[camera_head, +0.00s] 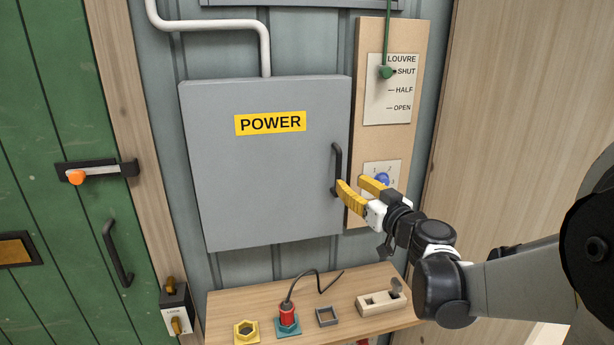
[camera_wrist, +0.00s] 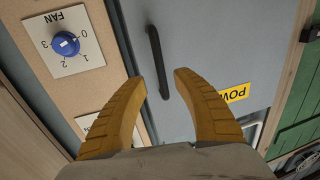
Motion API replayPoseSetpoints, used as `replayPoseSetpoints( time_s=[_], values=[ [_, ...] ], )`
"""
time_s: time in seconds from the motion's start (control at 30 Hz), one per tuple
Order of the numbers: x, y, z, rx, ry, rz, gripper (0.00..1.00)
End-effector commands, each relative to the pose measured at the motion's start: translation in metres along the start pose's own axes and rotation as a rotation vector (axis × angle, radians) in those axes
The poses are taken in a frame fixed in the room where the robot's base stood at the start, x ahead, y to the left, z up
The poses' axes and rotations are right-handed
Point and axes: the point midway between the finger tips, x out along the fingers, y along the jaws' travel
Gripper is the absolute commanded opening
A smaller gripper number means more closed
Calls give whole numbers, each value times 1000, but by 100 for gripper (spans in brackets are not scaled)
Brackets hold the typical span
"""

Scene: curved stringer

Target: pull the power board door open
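The power board door (camera_head: 265,180) is a grey panel with a yellow POWER label (camera_head: 270,123), and it looks shut. Its black upright handle (camera_head: 337,169) is on the right edge. My gripper (camera_head: 354,184), with yellow fingers, is just right of the handle's lower end. In the wrist view the handle (camera_wrist: 158,60) runs down toward the space between the two spread fingertips, with its end near the right one. My gripper (camera_wrist: 158,78) is open and empty. I cannot tell whether a finger touches the handle. The door's label (camera_wrist: 237,93) shows partly behind the right finger.
A wooden panel right of the door carries the blue fan knob (camera_wrist: 66,43) and a louvre cord with a green toggle (camera_head: 386,72). Below is a wooden shelf (camera_head: 250,310) with a red plug (camera_head: 288,315) and sockets. A green door (camera_head: 60,230) is at left.

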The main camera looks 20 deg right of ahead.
Motion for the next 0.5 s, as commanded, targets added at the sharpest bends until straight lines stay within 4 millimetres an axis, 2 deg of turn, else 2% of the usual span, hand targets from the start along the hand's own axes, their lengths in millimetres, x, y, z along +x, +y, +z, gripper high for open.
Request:
replayPoseSetpoints(
  time_s=[0.03,0.2,0.33,0.5],
  values=[
    [12,-1,3,0,0,-3,36],
    [43,-2,2,0,-1,-3,36],
    [60,-1,2,0,-1,-2,36],
    [68,-1,0,1,-1,-2,36]
  ],
)
